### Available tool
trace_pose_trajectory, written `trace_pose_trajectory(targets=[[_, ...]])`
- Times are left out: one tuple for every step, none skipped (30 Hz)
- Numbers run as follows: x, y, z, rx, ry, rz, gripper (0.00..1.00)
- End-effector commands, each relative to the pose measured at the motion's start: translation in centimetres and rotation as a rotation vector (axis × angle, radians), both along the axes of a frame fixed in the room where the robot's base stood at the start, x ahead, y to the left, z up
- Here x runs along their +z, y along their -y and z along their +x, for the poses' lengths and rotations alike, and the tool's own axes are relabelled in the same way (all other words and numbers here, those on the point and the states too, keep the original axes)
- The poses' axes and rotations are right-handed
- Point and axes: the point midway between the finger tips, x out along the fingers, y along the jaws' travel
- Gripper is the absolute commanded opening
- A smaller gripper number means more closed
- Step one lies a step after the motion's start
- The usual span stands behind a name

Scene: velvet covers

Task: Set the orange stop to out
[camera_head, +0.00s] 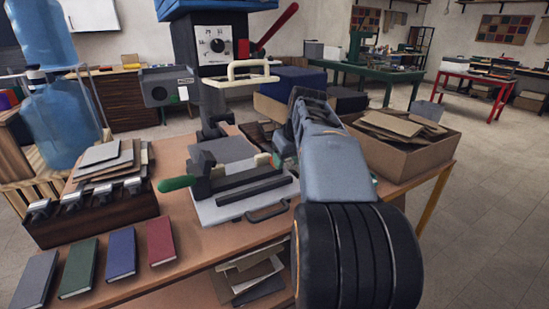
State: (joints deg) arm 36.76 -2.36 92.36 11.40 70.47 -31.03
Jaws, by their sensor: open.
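A press (214,55) with a blue top, a dial, a red lever (277,26) and a cream handle (248,72) stands on the wooden worktable. Below its head lies a light plate (240,207) with dark bars and a green-handled lever (176,183). I cannot make out an orange stop; my arm covers the area right of the plate. My grey arm reaches forward from the lower right toward the right side of the press. Its end and my gripper are hidden behind my own arm links, so I do not see the fingers.
Four-coloured books, including a red one (160,241), lie at the front left, near a dark rack (90,219) of tools. A cardboard box (408,158) of board scraps stands at the right. Blue water bottles (62,120) stand at the left. Floor right of the table is clear.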

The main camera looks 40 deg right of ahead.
Motion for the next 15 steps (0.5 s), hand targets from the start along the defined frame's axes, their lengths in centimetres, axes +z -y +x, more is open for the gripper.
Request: trace_pose_trajectory(targets=[[-0.1, 0.1, 1.2, 0.002, -0.002, 0.0, 0.51], [-0.1, 0.2, 1.8, 0.002, -0.002, 0.0, 0.51], [0.0, 0.3, 2.6, 0.003, -0.001, -0.001, 0.51], [-0.1, 0.4, 3.1, 0.001, -0.002, 0.001, 0.51], [-0.1, 0.5, 3.7, 0.001, -0.001, 0.0, 0.51], [-0.1, 0.6, 4.4, 0.001, -0.001, 0.001, 0.51], [-0.1, 0.6, 4.9, 0.001, -0.002, 0.001, 0.51], [0.0, 0.7, 5.3, 0.001, -0.001, 0.001, 0.51], [-0.1, 0.8, 5.9, 0.0, -0.002, 0.001, 0.51], [-0.1, 0.8, 6.3, 0.0, -0.001, 0.0, 0.51], [-0.7, 0.8, 6.4, -0.001, -0.002, 0.001, 0.51], [-1.2, 0.9, 6.5, -0.002, -0.001, 0.001, 0.51], [-1.5, 0.9, 6.6, -0.002, -0.001, 0.001, 0.51], [-1.7, 0.9, 6.7, -0.002, -0.001, 0.001, 0.51], [-2.0, 0.9, 6.8, -0.002, -0.002, 0.001, 0.51]])
